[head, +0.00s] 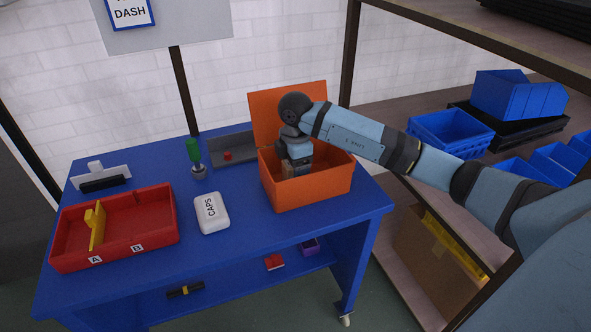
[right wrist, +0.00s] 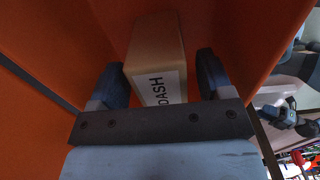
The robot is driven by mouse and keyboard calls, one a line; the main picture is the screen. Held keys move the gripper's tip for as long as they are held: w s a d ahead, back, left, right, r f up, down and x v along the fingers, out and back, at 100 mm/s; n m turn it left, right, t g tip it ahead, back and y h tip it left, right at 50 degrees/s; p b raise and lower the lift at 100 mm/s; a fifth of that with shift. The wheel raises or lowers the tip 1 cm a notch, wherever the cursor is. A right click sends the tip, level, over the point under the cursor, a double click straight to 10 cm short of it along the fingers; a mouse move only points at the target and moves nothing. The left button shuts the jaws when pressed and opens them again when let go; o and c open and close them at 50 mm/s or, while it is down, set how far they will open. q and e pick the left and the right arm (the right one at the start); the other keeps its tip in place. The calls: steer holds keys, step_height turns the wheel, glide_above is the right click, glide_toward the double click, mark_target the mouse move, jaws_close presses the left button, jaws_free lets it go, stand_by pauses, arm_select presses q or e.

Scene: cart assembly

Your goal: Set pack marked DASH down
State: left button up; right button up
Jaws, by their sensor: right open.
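The pack marked DASH (right wrist: 155,55) is a brown box with a white label. It is inside the orange box (head: 312,192), whose lid stands open at the back. My right gripper (head: 297,172) reaches down into the orange box from above. In the right wrist view its two dark fingers (right wrist: 163,78) are open on either side of the pack, with a gap visible at the right finger. In the head view the gripper hides most of the pack.
The blue cart (head: 235,245) holds a red tray (head: 150,232) with compartments A and B, a white CAPS pack (head: 211,212), a green-handled tool (head: 194,152) and a grey tray (head: 236,147). A DASH sign (head: 130,12) hangs behind. Shelves with blue bins (head: 450,132) stand right.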

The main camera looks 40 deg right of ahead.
step_height(320, 180, up, 11)
steer(key=shift+f+p, duration=0.15)
steer(key=shift+p, duration=0.4)
